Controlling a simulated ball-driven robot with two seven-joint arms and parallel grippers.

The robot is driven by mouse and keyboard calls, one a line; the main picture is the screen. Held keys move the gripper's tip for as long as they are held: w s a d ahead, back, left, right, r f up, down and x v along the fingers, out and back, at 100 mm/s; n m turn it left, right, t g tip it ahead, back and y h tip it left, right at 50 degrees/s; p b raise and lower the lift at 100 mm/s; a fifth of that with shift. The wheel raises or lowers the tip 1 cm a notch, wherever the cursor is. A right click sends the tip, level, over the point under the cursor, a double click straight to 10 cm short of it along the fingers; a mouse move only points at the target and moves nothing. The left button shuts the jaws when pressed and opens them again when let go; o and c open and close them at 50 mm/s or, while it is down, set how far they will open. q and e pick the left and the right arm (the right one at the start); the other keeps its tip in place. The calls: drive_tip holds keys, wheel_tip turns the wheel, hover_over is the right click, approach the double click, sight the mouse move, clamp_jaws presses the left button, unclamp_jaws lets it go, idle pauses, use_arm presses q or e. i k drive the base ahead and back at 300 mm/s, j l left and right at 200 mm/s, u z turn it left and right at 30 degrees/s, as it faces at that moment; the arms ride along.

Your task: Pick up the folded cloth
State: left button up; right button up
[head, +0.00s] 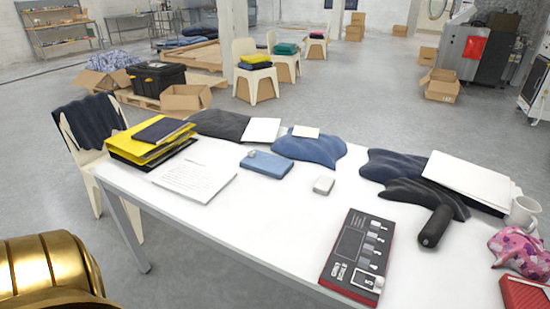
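Several cloths lie on the white table (300,210), and I cannot tell for sure which is the folded cloth. A flat blue block-like item (268,165), perhaps folded fabric, lies near the middle. A crumpled blue cloth (310,150) spreads behind it, with a small pale sheet on top. A dark navy cloth (395,170) lies loosely to the right, partly by white sheets. A pink patterned cloth (516,249) is bunched at the right edge. Neither of my grippers is in view.
A red-edged device with buttons (355,258) lies at the table's front. A black cylinder (435,227), white mug (522,212), small white box (324,185), paper (195,180) and yellow binders (150,143) are also there. Chairs with folded fabric (255,62) stand behind.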

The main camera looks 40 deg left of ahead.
sight(270, 166)
drive_tip(key=i+u, duration=0.2)
drive_tip(key=u, duration=0.2)
drive_tip(key=i+u, duration=0.45)
drive_tip(key=u, duration=0.3)
